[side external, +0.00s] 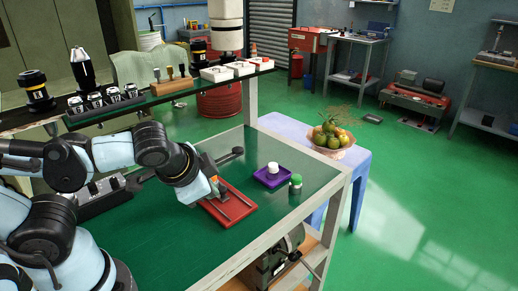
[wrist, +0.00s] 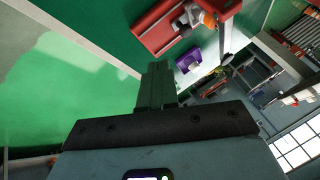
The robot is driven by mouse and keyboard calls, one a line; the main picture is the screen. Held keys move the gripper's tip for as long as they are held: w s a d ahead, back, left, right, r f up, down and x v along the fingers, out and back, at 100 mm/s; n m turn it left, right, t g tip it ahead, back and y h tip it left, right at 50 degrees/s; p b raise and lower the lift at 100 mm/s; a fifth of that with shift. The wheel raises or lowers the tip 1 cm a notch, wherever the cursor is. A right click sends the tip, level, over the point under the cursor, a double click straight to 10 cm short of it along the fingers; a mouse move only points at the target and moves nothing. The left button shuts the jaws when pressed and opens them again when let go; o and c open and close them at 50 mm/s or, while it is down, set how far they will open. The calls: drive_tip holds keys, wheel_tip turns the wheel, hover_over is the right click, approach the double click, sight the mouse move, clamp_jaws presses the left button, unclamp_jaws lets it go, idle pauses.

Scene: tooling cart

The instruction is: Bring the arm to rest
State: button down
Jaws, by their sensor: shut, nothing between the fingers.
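My arm reaches over the green-topped cart (side external: 150,240) from the left in the side external view. My gripper (wrist: 157,82) shows in the wrist view with its fingers together and nothing between them. In the side external view the wrist hides most of it. The red tray (side external: 241,207) lies on the cart just right of my wrist; it also shows in the wrist view (wrist: 150,36), beyond the fingertips. Grey and orange items lie in it, partly hidden. I cannot tell from these views how high the fingers are above the cart top.
A purple tray (side external: 266,181) with a white item (side external: 273,168) and a green-capped jar (side external: 295,184) stand right of the red tray. A raised shelf (side external: 150,112) with tooling runs behind my arm. A fruit bowl (side external: 333,151) sits on a stool. The cart's front middle is clear.

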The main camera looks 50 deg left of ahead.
drive_tip(key=shift+w+a+r+n+t+h, duration=0.15)
drive_tip(key=shift+w+a+r+n+h, duration=0.25)
drive_tip(key=shift+n, duration=0.35)
drive_tip(key=shift+w+a+r+n+t+h, duration=0.15)
drive_tip(key=shift+w+r+n+h, duration=0.1)
drive_tip(key=shift+w+n+h, duration=0.35)
drive_tip(key=shift+w+a+r+n+t+h, duration=0.1)
drive_tip(key=shift+w+a+r+n+h, duration=0.2)
drive_tip(key=shift+n, duration=0.55)
